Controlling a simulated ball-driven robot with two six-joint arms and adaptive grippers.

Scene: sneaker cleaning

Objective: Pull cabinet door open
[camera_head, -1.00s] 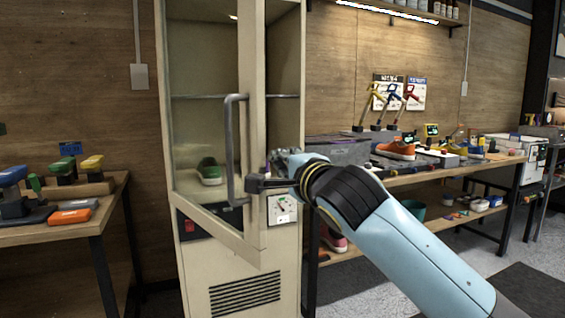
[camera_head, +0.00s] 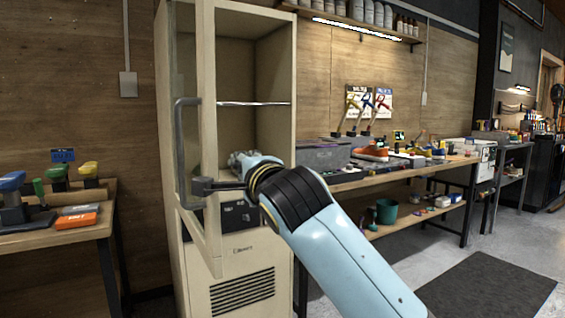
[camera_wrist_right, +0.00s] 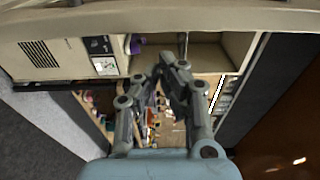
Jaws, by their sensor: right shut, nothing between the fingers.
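The cabinet (camera_head: 265,130) is cream and stands in the middle of the head view. Its glazed, cream-framed door (camera_head: 208,120) stands swung out from the front, seen nearly edge-on. A grey vertical bar handle (camera_head: 180,150) is on the door's outer face. My right gripper (camera_head: 203,187) is at the door's free edge beside the lower part of the handle, with its fingers shut and empty. Whether they touch the handle or frame is unclear. In the right wrist view, the gripper (camera_wrist_right: 170,70) is in front of the cabinet interior. My left gripper is not in view.
A workbench (camera_head: 395,172) with shoes and tools stands right of the cabinet. A wooden table (camera_head: 45,236) with brushes is at the left. A dark mat (camera_head: 485,290) lies on open floor at the lower right.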

